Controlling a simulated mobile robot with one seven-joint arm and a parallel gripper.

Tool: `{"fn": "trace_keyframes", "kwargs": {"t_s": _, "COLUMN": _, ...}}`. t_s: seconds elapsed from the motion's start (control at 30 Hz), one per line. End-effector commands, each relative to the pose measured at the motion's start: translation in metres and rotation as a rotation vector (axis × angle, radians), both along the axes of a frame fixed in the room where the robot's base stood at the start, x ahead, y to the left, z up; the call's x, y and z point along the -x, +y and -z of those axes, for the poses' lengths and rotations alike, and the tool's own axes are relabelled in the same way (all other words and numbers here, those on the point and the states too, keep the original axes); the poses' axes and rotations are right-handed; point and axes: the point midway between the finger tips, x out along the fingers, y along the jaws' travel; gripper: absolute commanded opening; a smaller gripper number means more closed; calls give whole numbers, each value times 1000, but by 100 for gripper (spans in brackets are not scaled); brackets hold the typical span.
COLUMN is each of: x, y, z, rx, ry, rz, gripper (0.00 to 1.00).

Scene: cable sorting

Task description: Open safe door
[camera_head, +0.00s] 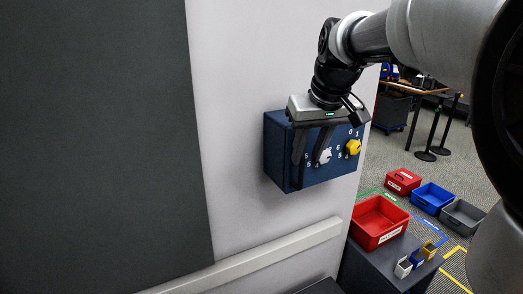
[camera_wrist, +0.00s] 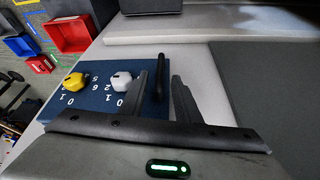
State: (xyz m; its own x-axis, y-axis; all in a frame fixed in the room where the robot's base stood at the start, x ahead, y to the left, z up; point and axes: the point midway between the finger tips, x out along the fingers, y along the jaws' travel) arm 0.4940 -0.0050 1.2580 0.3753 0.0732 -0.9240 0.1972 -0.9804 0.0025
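The safe (camera_head: 320,176) is a dark blue box fixed to the pale wall. Its front has a white knob (camera_head: 325,156) and a yellow knob (camera_head: 353,147) with white numbers around them. In the wrist view both the white knob (camera_wrist: 121,81) and the yellow knob (camera_wrist: 74,82) show on the blue front. A black bar handle (camera_wrist: 159,68) stands near the edge of the front. My gripper (camera_wrist: 160,76) is open, its two fingers on either side of the handle; contact cannot be told. The door looks closed. In the head view my gripper (camera_head: 309,160) hides most of the handle.
A red bin (camera_head: 379,239) stands on a dark cabinet below right of the safe. A blue bin (camera_head: 432,207), a grey bin (camera_head: 463,217) and a red box (camera_head: 402,188) are beyond it. A pale rail (camera_head: 255,253) runs along the wall below.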

Motion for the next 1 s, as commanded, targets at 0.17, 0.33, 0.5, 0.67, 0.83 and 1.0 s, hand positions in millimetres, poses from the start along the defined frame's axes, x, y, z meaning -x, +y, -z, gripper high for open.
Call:
{"fn": "trace_keyframes", "kwargs": {"t_s": 0.17, "x": -13, "y": 2, "z": 36, "rx": 0, "ry": 4, "rz": 2, "gripper": 30}}
{"fn": "trace_keyframes", "kwargs": {"t_s": 0.33, "x": -22, "y": 4, "z": 55, "rx": 0, "ry": 1, "rz": 1, "gripper": 30}}
{"fn": "trace_keyframes", "kwargs": {"t_s": 0.5, "x": -25, "y": 5, "z": 63, "rx": 0, "ry": 0, "rz": 1, "gripper": 30}}
{"fn": "trace_keyframes", "kwargs": {"t_s": 0.67, "x": -26, "y": 5, "z": 63, "rx": -1, "ry": -1, "rz": 1, "gripper": 30}}
{"fn": "trace_keyframes", "kwargs": {"t_s": 0.83, "x": -26, "y": 5, "z": 63, "rx": 0, "ry": -1, "rz": 1, "gripper": 18}}
{"fn": "trace_keyframes", "kwargs": {"t_s": 1.0, "x": -26, "y": 5, "z": 63, "rx": 0, "ry": -1, "rz": 1, "gripper": 0}}
